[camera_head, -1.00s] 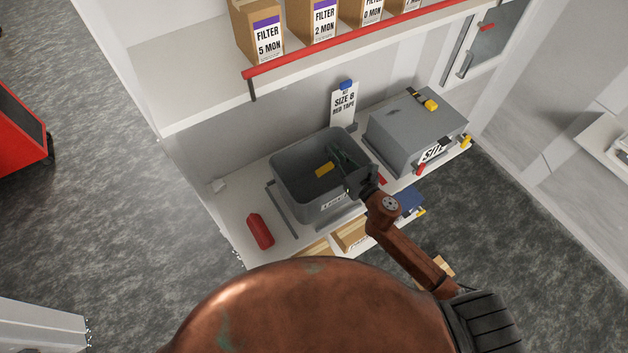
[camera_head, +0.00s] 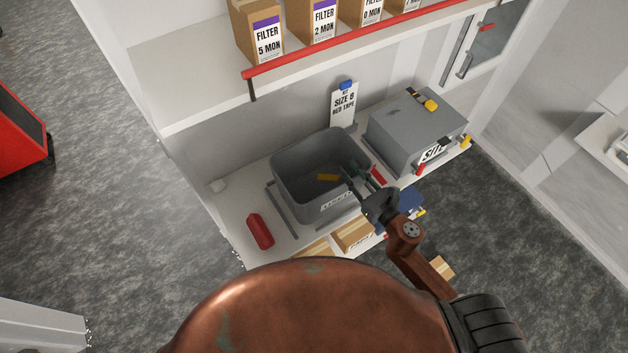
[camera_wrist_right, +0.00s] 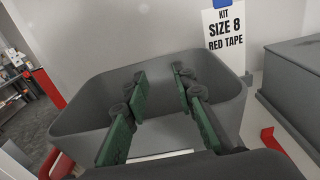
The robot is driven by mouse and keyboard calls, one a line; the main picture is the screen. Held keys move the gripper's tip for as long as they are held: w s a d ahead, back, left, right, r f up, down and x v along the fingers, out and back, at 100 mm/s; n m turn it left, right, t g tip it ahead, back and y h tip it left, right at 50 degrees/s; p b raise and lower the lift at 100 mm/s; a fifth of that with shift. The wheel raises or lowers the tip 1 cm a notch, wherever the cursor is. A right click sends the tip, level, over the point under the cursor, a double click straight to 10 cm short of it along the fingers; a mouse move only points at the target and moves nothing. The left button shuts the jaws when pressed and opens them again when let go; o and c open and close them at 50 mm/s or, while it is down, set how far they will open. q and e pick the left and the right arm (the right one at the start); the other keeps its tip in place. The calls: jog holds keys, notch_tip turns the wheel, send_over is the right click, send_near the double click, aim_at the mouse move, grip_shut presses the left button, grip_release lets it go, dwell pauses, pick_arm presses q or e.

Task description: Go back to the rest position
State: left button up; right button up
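My right gripper (camera_head: 362,182) is at the right front rim of a grey open bin (camera_head: 290,188) on the bench shelf. In the right wrist view the gripper (camera_wrist_right: 160,92) shows its green-padded fingers spread apart, with nothing between them, and the bin (camera_wrist_right: 85,100) beyond and around them. My left gripper is not in either view.
A closed grey case (camera_head: 400,128) stands right of the bin. A red object (camera_head: 260,231) lies left of it. A sign (camera_head: 343,105) stands behind. A shelf with a red rail (camera_head: 350,48) and filter boxes (camera_head: 322,22) hangs above.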

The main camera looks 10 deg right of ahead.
jog(key=shift+v, duration=1.5)
